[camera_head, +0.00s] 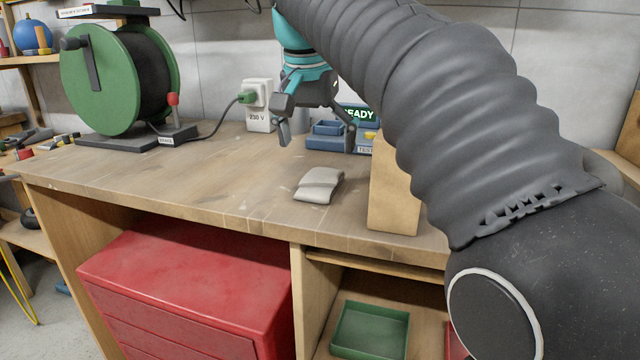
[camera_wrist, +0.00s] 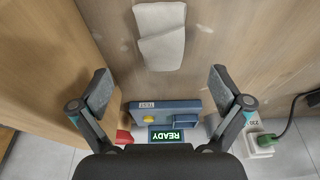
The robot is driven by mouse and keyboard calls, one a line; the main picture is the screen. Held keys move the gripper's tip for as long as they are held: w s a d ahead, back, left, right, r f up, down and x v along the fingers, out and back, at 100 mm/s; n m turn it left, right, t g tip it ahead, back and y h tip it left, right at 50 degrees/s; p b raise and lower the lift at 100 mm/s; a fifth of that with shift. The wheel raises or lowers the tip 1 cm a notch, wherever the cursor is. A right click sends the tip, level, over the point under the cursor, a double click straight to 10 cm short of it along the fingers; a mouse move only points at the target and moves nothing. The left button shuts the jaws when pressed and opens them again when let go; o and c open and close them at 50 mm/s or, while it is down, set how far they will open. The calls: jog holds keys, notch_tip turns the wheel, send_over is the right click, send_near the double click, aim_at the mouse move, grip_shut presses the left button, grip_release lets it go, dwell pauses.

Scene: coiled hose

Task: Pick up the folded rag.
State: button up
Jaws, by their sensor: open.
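The folded rag (camera_head: 319,185) is a pale grey, flat folded cloth lying on the wooden workbench (camera_head: 215,180), near its front edge. In the wrist view the rag (camera_wrist: 160,35) lies beyond my fingertips, at the top middle of the picture. My gripper (camera_head: 318,135) is open and empty, above the bench and apart from the rag. Its two fingers also show in the wrist view (camera_wrist: 160,88), spread wide with the rag's line between them. Nothing hides the rag.
A wooden block or box (camera_head: 394,190) stands right of the rag. Behind is a blue tester (camera_head: 325,142) with a READY display. A green hose reel (camera_head: 105,80) stands at the left, and a socket (camera_head: 258,108) with a green plug is by the wall. The bench left of the rag is clear.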

aim_at(320, 178)
jog(key=shift+b+x, duration=0.55)
jog(key=shift+x, duration=3.05)
jog(key=c, duration=1.1)
